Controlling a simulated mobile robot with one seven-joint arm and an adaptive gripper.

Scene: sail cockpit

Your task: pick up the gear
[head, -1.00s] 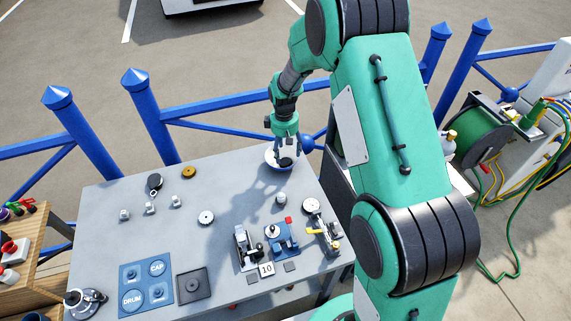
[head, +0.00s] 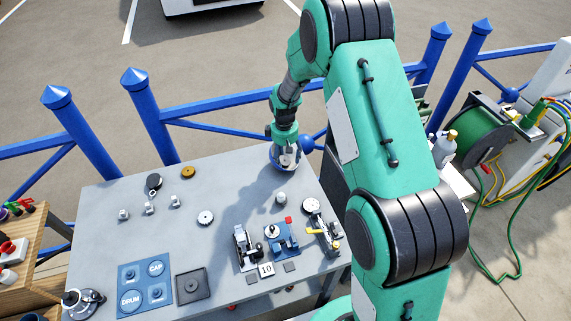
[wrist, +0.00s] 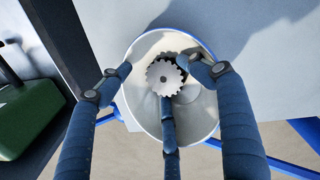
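A grey toothed gear (wrist: 161,79) lies inside a white bowl with a blue rim (wrist: 141,112) in the wrist view. Something dark, partly hidden, lies under or behind the gear. My three-fingered gripper (wrist: 160,88) is open, with its blue fingers spread around the gear over the bowl. One fingertip is left of the gear, one at its upper right and one just below it; I cannot tell whether any touches. In the head view my gripper (head: 285,157) is down at the bowl (head: 274,164) at the table's far right corner, and the gear is hidden.
A blue railing (head: 225,102) runs behind. The table's middle is mostly clear.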

